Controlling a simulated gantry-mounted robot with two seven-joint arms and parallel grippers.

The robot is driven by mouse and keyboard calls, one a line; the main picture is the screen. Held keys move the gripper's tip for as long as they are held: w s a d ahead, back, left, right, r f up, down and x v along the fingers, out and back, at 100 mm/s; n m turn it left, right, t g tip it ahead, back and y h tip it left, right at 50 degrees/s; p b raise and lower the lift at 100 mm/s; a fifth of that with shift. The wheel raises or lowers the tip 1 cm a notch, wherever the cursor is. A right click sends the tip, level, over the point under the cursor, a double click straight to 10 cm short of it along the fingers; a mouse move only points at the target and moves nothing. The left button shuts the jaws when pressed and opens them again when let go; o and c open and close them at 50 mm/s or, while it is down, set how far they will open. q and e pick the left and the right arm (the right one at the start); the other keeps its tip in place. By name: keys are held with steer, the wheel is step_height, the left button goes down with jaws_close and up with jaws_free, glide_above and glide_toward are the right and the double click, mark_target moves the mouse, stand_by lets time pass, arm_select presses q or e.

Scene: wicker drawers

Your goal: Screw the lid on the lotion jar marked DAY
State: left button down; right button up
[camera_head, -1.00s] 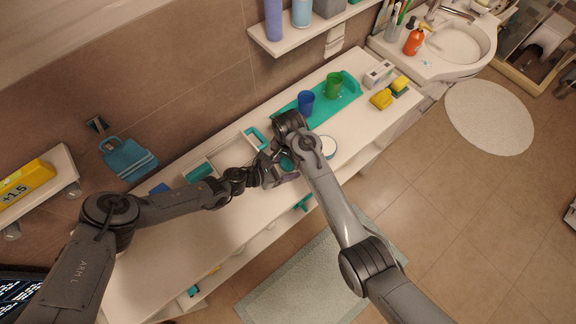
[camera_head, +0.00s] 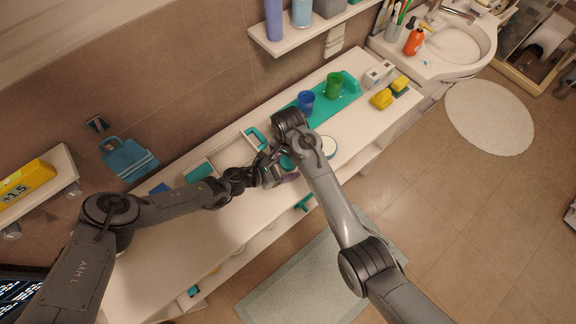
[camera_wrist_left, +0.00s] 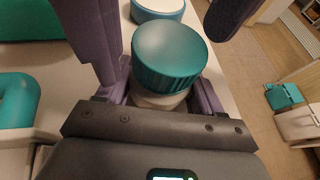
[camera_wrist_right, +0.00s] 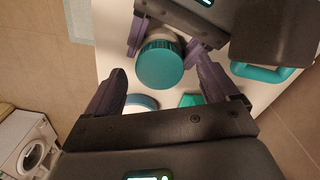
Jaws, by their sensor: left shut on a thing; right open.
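The jar (camera_wrist_left: 157,99) is pale. It is upright in the left wrist view, mostly hidden under a ribbed teal lid (camera_wrist_left: 168,52). The lid sits on top of the jar and looks level; I cannot tell how tightly it is seated. My left gripper (camera_wrist_left: 163,90) is shut on the jar body. My right gripper (camera_wrist_right: 159,66) is open, its purple fingers on either side of the lid with visible gaps. The lid also shows in the head view (camera_head: 287,162), partly covered by my arms. No DAY marking is readable.
A round white-topped, blue-sided object (camera_head: 328,146) stands close by on the white counter (camera_head: 225,226). A teal mat (camera_head: 323,112) carries a blue cup (camera_head: 306,101) and a green cup (camera_head: 334,85). A teal-handled open tray (camera_head: 226,153) lies to the left.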

mark_target(288, 160)
step_height(288, 160, up, 11)
stand_by(0.4)
arm_select(q)
steer(key=shift+c, duration=0.4)
jaws_free()
steer(key=shift+s+a+r, duration=0.2)
steer(key=shift+a+r, duration=0.05)
steer(key=shift+a, duration=0.2)
steer(key=p+v, duration=0.1)
steer(key=v, duration=0.8)
steer(key=shift+s+a+r, duration=0.15)
steer(key=shift+s+a, duration=0.05)
steer(key=shift+a, duration=0.05)
arm_select(e)
steer(key=shift+r, duration=0.6)
